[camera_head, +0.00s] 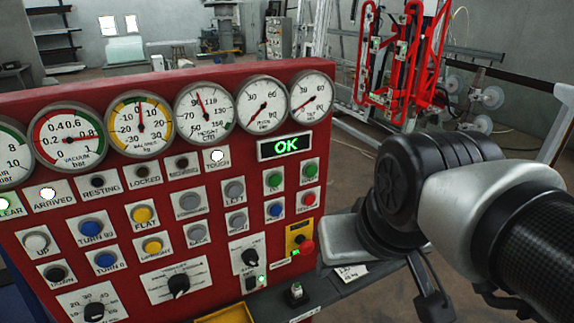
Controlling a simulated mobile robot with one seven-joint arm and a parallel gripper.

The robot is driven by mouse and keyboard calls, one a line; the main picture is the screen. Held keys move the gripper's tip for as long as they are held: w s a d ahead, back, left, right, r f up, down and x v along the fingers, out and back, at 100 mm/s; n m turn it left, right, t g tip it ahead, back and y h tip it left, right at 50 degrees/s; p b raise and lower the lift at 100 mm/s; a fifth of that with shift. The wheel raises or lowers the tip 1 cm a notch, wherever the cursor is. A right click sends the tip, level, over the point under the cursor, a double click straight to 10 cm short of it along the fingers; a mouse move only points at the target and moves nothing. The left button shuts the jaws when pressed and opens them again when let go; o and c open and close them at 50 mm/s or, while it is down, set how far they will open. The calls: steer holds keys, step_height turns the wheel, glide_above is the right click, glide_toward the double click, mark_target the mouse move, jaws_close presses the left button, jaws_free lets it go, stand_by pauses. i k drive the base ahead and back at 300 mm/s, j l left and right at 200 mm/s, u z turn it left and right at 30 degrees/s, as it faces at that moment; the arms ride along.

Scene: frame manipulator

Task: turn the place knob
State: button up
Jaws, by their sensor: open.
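The red control panel (212,215) fills the left and middle of the view. A black pointer knob on a white dial plate (179,283) sits low in its middle. A similar black knob (250,258) sits to the right, with a small green light below it. Another black knob (94,311) is at the lower left edge. Their labels are too small to read, so I cannot tell which is the place knob. My gripper (466,301) shows partly below my wrist at the right, open, apart from the knobs. My arm covers part of it.
Round gauges (138,124) line the panel top, above rows of buttons. A green OK display (286,146) is lit. A red emergency button (305,246) sits on a yellow plate. A grey ledge (335,287) runs below. A red frame machine (402,65) stands behind.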

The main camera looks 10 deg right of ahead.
mark_target(178, 285)
steer(key=i+l+z, duration=0.35)
steer(key=k+u, duration=0.15)
steer(key=u, duration=0.2)
steer(key=k+j+u, duration=0.1)
steer(key=u, duration=0.25)
steer(key=k+j+u, duration=0.1)
steer(key=u, duration=0.25)
